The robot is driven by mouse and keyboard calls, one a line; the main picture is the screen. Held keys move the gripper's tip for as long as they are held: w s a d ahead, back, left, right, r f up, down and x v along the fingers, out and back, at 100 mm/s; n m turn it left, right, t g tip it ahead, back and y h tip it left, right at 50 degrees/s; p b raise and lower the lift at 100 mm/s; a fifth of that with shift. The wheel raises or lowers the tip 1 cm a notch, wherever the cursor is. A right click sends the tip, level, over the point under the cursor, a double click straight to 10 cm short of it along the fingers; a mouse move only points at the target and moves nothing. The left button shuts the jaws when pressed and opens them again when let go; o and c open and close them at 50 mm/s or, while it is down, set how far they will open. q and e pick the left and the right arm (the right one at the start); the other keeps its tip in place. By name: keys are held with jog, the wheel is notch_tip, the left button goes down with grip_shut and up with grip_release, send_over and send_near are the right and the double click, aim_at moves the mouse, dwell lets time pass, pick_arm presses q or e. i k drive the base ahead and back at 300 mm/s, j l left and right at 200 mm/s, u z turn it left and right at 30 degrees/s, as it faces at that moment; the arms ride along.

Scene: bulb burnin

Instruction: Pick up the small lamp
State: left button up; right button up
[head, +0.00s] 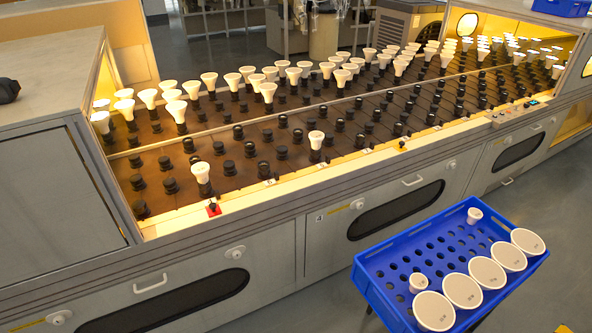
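Two small white lamps are in the blue tray: one (474,215) at its far corner, one (417,282) near its left side. Both are much smaller than the large round white lamps (488,272) lying in a row along the tray's right side. On the bench, one white lamp (202,172) stands in a front socket near a red marker, and another (316,140) stands alone farther right. I cannot tell which of these the task means by the small lamp. Neither of my grippers is in view.
The blue tray (385,246) with a perforated floor stands in front of the long grey bench (290,240). Many white lamps fill the bench's back rows, and the front rows hold mostly empty black sockets. A grey cabinet (60,180) rises at the left.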

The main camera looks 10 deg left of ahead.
aim_at(475, 215)
jog(key=l+z, duration=0.15)
jog(key=z, duration=0.15)
jog(key=l+z, duration=0.1)
jog(key=z, duration=0.25)
jog(key=i+l+z, duration=0.25)
jog(key=l+z, duration=0.15)
jog(key=l, duration=0.15)
jog(key=i+l+z, duration=0.8)
jog(key=i+l, duration=0.2)
jog(key=i, duration=0.2)
jog(key=i+l, duration=0.25)
jog(key=i, duration=0.2)
jog(key=i+u, duration=0.25)
jog(key=u, duration=0.15)
jog(key=i+u, duration=0.25)
jog(key=u, duration=0.15)
jog(key=i+l+u, duration=0.1)
jog(key=u, duration=0.25)
jog(key=i+l+u, duration=0.2)
jog(key=u, duration=0.2)
jog(key=i+l, duration=0.05)
jog(key=i, duration=0.05)
